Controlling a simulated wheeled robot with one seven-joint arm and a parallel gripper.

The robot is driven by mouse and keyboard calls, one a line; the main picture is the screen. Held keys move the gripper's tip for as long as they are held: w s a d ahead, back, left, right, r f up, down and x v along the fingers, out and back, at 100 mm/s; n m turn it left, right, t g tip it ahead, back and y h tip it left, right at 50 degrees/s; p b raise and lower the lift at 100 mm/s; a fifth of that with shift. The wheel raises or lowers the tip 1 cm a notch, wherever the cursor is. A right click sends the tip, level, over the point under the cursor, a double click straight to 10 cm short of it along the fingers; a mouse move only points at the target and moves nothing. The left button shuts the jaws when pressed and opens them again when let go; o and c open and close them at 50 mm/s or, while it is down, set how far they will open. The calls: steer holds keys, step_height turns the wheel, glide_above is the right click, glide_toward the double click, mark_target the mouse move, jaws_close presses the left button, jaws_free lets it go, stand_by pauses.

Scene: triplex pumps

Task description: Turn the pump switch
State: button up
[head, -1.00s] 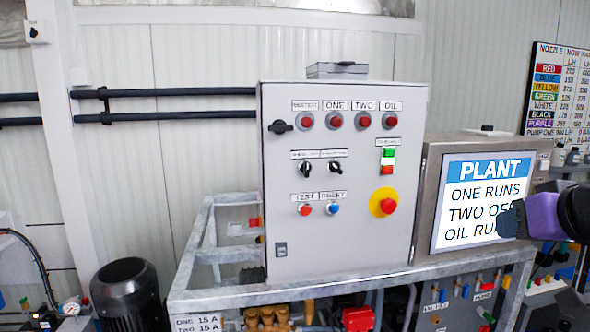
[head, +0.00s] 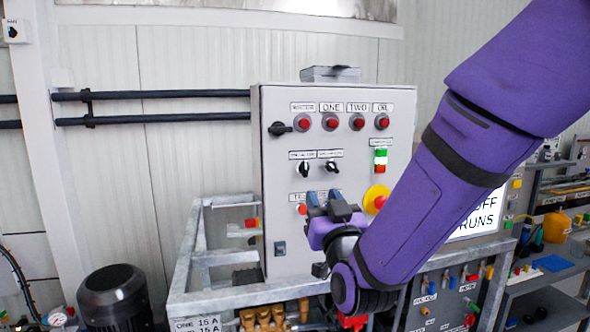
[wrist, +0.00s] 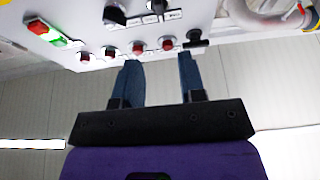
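The grey control box (head: 285,240) carries two black rotary switches, a left one (head: 304,169) and a right one (head: 331,167). Their labels are too small to read, so I cannot tell which is the pump switch. They also show at the top of the wrist view, left (wrist: 155,5) and right (wrist: 113,13). My gripper (head: 323,195) is in front of the box, just below the two switches. It covers much of the lower button row. In the wrist view its two blue fingers (wrist: 159,62) are apart, with nothing between them.
Red lamps (head: 330,122) line the box's top, beside a black handle (head: 280,128). A green-red button (head: 380,160) and a red emergency stop (head: 380,202) on yellow are at right, close to my arm. A metal frame (head: 195,255) surrounds the box; my arm covers part of the plant screen (head: 487,215).

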mark_target(306, 165)
steer(key=x, duration=1)
steer(key=shift+w+a+r, duration=0.15)
steer(key=shift+w, duration=0.15)
jaws_close()
